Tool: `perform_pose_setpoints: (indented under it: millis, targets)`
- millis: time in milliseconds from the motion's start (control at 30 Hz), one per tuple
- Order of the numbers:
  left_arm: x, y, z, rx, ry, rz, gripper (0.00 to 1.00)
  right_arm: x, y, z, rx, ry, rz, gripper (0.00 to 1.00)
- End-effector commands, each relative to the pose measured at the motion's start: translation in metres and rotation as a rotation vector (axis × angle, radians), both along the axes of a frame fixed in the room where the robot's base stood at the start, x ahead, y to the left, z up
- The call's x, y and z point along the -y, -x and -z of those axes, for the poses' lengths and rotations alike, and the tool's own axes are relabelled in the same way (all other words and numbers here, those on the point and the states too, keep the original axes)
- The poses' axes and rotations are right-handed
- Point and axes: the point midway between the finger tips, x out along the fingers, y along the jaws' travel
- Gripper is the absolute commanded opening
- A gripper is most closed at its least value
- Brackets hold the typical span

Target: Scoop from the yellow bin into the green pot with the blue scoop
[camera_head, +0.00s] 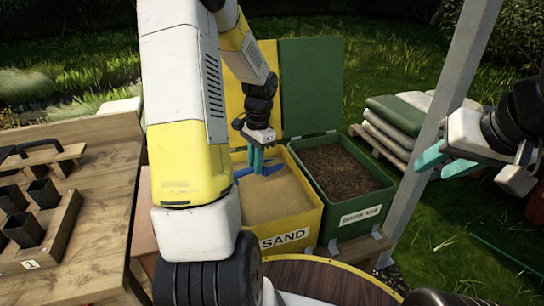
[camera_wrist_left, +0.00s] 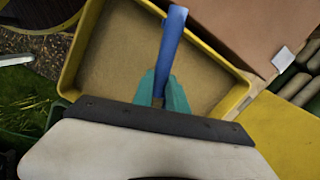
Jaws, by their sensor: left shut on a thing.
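The yellow bin labelled SAND (camera_head: 290,232) stands open and holds tan sand; its rim also shows in the left wrist view (camera_wrist_left: 90,45). My left gripper (camera_head: 257,160) reaches down over the sand, its teal fingers shut on the blue scoop (camera_head: 272,168). The scoop's blue shaft shows between the fingers in the left wrist view (camera_wrist_left: 172,45). Whether the scoop touches the sand I cannot tell. My right gripper (camera_head: 446,162) is open and empty at the right, beside the grey post. I cannot make out a green pot; my left arm covers part of the scene.
A green bin labelled BARK MIX (camera_head: 337,226) stands right of the yellow bin, filled with brown bark. A wooden table (camera_head: 95,225) at left bears a rack of dark square pots (camera_head: 22,229). A grey post (camera_head: 437,130) rises right of the bins. Stacked sacks (camera_head: 398,118) lie behind.

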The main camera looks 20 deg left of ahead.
Motion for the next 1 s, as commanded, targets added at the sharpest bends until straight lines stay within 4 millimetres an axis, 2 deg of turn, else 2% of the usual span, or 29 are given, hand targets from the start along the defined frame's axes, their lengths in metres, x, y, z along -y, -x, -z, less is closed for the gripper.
perform_pose_setpoints:
  millis: [600, 1000]
  targets:
    - [-0.012, 0.017, -0.038, 0.072, 0.047, -0.002, 0.0, 0.0, 0.0, 0.0, 0.0, 0.0, 0.0, 0.36]
    - [-0.014, 0.022, -0.048, 0.094, 0.059, 0.0, 0.0, 0.0, 0.0, 0.0, 0.0, 0.0, 0.0, 0.36]
